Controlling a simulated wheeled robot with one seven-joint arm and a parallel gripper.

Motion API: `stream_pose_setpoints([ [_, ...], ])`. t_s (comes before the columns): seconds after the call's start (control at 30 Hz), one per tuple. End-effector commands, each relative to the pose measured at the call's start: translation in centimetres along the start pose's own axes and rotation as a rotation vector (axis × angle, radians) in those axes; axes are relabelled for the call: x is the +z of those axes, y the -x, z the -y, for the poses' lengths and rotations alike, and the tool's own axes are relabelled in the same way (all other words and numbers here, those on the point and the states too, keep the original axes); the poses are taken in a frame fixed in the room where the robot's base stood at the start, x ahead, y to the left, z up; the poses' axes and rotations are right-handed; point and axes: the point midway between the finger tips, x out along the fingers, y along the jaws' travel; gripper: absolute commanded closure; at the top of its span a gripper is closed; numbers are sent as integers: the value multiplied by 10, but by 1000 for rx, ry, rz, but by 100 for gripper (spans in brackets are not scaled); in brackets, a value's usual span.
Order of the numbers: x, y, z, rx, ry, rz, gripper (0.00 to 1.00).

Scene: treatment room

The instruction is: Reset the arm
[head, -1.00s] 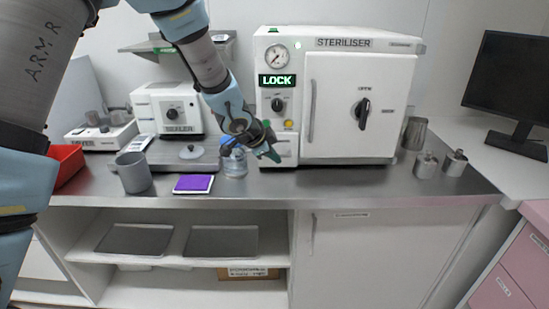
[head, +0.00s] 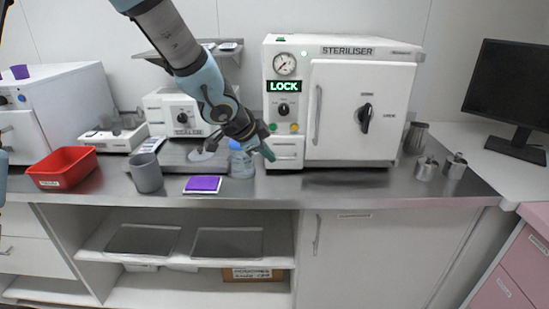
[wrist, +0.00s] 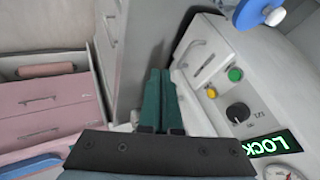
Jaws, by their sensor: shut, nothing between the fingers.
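My gripper (head: 266,147) is in front of the lower left of the steriliser (head: 352,100), above the counter. In the wrist view its two green fingers (wrist: 158,98) lie together, shut and empty. The steriliser's door is closed and its green display reads LOCK (head: 284,86). In the wrist view the display (wrist: 271,144), a black knob (wrist: 238,113), a green button (wrist: 235,74) and a yellow button (wrist: 211,92) show beside the fingers.
A clear bottle (head: 241,163) stands just below my gripper. A grey mug (head: 145,173), purple pad (head: 203,184) and red bin (head: 63,167) are on the counter (head: 330,190). Metal canisters (head: 426,168) stand right of the steriliser. The counter front before the steriliser is clear.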

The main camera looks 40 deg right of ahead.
Motion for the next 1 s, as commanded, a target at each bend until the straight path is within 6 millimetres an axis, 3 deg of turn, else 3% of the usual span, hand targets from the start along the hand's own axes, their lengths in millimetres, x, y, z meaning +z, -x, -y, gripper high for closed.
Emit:
stream_pose_setpoints([
  [0.33, 2, 10, 0, -1, 3, 4, 100],
  [0.47, 28, 21, 8, -23, 76, 57, 100],
  [0.57, 76, 43, 19, -64, 220, 151, 100],
  [0.73, 182, 106, 18, -153, 589, 360, 100],
  [0.9, 272, 181, -22, -238, 1032, 545, 100],
  [1.0, 307, 223, -58, -278, 1308, 625, 100],
])
